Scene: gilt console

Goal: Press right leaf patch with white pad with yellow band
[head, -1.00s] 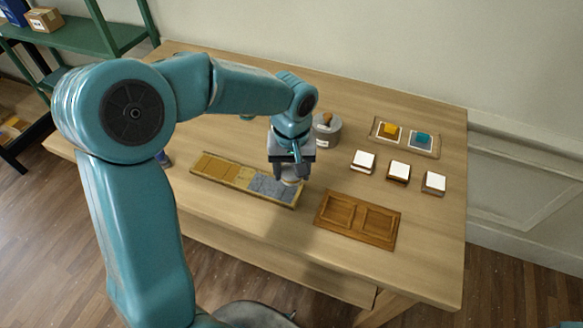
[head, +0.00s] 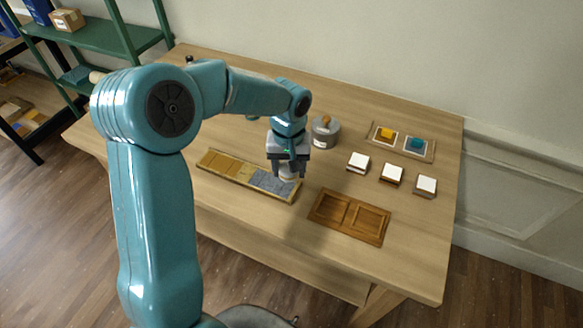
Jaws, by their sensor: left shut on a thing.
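A long shallow tray (head: 222,179) lies near the middle of the table, with gold patches in its left part and a blue-grey patch (head: 268,182) at its right end. Three white-topped blocks stand to the right: left (head: 358,162), middle (head: 392,174) and right (head: 426,186). The middle one shows a yellowish-brown side. My right gripper is not in view.
A brown wooden panel with two recesses (head: 348,217) lies in front. A grey round pot (head: 325,133) with a brown knob stands behind the gripper. A tray (head: 402,140) with yellow and teal pieces lies at the back right. A green shelf (head: 100,37) stands left.

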